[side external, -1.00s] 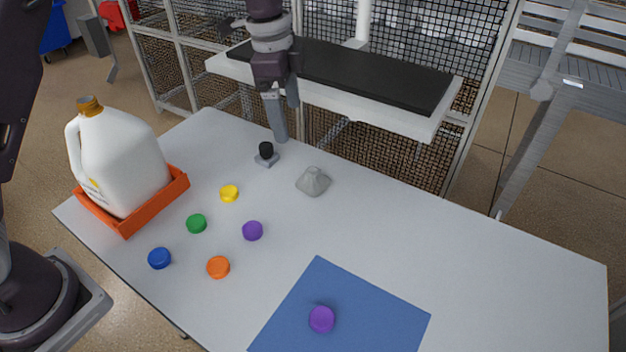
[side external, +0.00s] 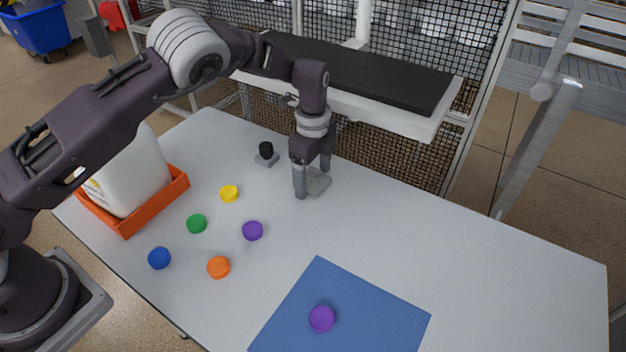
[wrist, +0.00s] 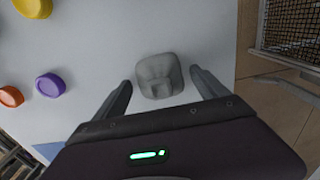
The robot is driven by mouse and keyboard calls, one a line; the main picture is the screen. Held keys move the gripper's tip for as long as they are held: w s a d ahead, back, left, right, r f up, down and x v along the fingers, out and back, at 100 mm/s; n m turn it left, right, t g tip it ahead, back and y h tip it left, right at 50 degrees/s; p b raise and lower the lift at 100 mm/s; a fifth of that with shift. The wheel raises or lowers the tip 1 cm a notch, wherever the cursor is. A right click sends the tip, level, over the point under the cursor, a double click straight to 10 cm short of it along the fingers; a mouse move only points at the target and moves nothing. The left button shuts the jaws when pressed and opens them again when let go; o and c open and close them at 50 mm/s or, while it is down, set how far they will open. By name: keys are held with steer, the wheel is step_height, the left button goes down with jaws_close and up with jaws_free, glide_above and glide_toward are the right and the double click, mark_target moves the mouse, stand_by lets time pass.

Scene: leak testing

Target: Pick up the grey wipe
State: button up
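The grey wipe (side external: 317,183) is a small crumpled peak on the white table, partly hidden behind my gripper in the side view. In the wrist view the grey wipe (wrist: 159,75) lies ahead of and between the two fingers. My gripper (side external: 312,188) is low over the table at the wipe, pointing down. In the wrist view my gripper (wrist: 160,82) is open, with a finger on each side and clear gaps to the wipe. I cannot tell exactly how far the fingertips are above the table.
Yellow (side external: 229,193), green (side external: 196,223), blue (side external: 159,258), orange (side external: 218,267) and purple (side external: 252,231) caps lie left of the wipe. A small black-knobbed piece (side external: 266,155) stands behind. A jug (side external: 140,170) sits in an orange tray (side external: 150,213). A blue mat (side external: 375,317) holds another purple cap (side external: 322,319).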

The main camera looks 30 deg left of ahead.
mark_target(313, 171)
steer(key=c, duration=1.2)
step_height(313, 171, up, 10)
steer(key=shift+r, duration=0.1)
